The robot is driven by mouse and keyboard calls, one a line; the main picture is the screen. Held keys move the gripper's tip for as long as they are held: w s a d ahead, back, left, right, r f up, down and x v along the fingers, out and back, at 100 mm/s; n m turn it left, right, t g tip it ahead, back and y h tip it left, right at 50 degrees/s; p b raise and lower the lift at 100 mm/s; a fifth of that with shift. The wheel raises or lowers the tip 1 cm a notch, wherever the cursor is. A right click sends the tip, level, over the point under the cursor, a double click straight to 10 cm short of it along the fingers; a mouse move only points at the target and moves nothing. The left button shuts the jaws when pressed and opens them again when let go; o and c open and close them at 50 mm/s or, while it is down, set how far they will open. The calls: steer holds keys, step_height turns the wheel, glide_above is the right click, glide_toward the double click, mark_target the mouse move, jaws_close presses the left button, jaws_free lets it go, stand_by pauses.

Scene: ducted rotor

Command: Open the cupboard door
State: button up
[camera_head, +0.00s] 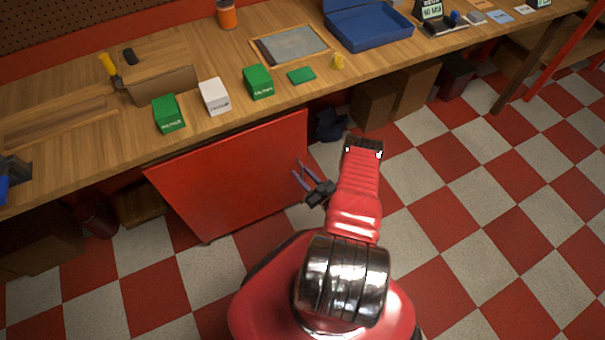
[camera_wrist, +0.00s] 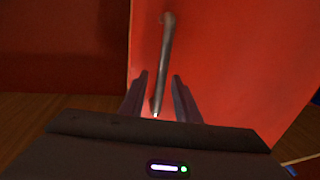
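The cupboard door (camera_head: 235,175) is a flat red panel below the workbench edge in the head view. It fills the right of the wrist view (camera_wrist: 240,70). Whether it stands slightly ajar I cannot tell. Its handle (camera_wrist: 166,55) is a thin grey bar running nearly upright near the panel's left edge in the wrist view. My gripper (camera_head: 297,166) is at the door's right side in the head view. In the wrist view its two dark fingers (camera_wrist: 159,80) are apart, with the handle between them and visible gaps on both sides.
The wooden workbench (camera_head: 215,135) carries green boxes (camera_head: 168,113), a white box (camera_head: 214,96) and an open blue case (camera_head: 368,25). Cardboard boxes (camera_head: 374,103) and a dark object (camera_head: 330,124) stand under it. The checkered floor (camera_head: 480,220) is clear at right.

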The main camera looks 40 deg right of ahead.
steer(key=shift+c, duration=0.3)
jaws_close()
steer(key=shift+s, duration=0.1)
